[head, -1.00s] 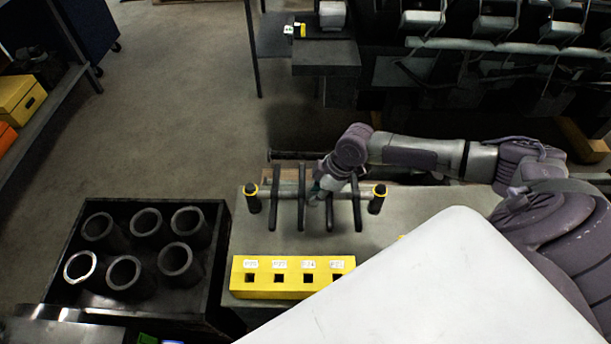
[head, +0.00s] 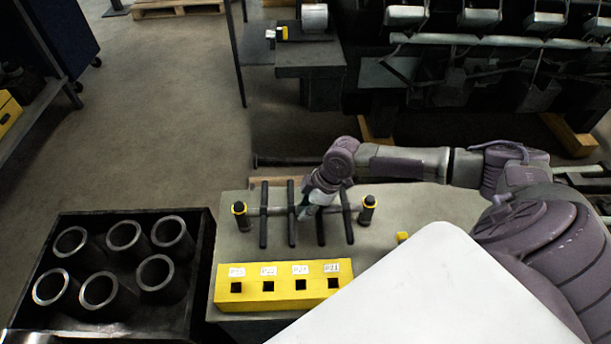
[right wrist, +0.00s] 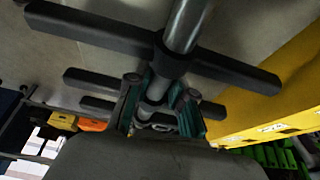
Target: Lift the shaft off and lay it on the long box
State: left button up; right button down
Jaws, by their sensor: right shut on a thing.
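The grey shaft (head: 278,210) carries several dark crosswise rocker arms (head: 264,228). It lies level between two dark posts with yellow tops, the left post (head: 241,218) and the right post (head: 366,212). I cannot tell whether it rests on them or hangs just clear. My right gripper (head: 312,207) is shut on the shaft near its middle, between rocker arms. In the right wrist view the shaft (right wrist: 186,22) runs between the gripper's green-lined fingers (right wrist: 161,90). A long yellow box (head: 285,293) with square holes and white labels lies in front. My left gripper is out of view.
A black tray (head: 205,265) with several dark hollow cylinders (head: 123,236) stands at left. A white panel (head: 440,300) hides the near right. A large engine (head: 480,75) stands behind.

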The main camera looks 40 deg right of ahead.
jog(key=shift+w+r, duration=0.1)
jog(key=shift+r, duration=0.05)
jog(key=c, duration=0.9)
grip_release()
jog(key=shift+c, duration=0.2)
